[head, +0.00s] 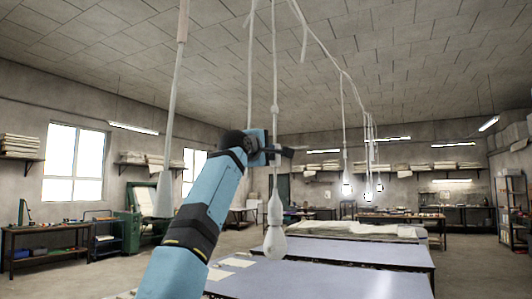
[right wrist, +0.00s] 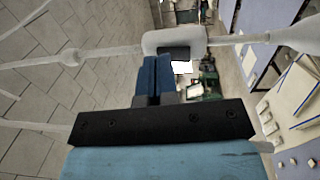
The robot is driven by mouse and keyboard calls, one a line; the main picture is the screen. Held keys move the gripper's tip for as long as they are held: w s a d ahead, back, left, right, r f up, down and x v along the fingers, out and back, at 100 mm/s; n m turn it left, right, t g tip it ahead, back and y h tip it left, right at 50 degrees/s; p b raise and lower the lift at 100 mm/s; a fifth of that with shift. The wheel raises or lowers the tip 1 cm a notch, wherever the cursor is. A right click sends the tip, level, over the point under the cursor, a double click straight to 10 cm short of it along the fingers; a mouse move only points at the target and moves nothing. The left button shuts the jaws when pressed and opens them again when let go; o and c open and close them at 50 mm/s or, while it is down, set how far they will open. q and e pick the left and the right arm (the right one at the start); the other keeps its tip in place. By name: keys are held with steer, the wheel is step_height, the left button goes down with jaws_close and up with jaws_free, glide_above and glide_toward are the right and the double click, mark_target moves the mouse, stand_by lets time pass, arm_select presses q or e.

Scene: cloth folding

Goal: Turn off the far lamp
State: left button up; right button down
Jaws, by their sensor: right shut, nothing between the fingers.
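My right gripper (head: 284,151) is raised beside the cord of the nearest hanging lamp, and its fingers are shut. This lamp has a white bulb (head: 275,242) that looks unlit. In the right wrist view my shut fingertips (right wrist: 163,62) are at a white switch block (right wrist: 190,38) on the cord, with a dark part at their tips; I cannot tell whether they press it. The bulb also shows at the right of that view (right wrist: 300,32). Farther back, several small lamps (head: 346,187) hang and look lit. My left gripper is not in view.
A grey lamp-like shade (head: 152,200) hangs at the left on a thick cord. Long grey-blue tables (head: 330,280) stand below and beyond the near bulb. A green machine (head: 135,222) and shelves line the left wall. Several cords hang from the ceiling around my arm.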

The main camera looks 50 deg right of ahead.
arm_select(q)
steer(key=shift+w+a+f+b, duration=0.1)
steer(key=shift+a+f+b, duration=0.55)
steer(key=shift+b, duration=0.3)
arm_select(e)
steer(key=r+v, duration=0.3)
steer(key=v, duration=0.9)
steer(key=shift+a, duration=0.5)
steer(key=shift+a+r, duration=0.1)
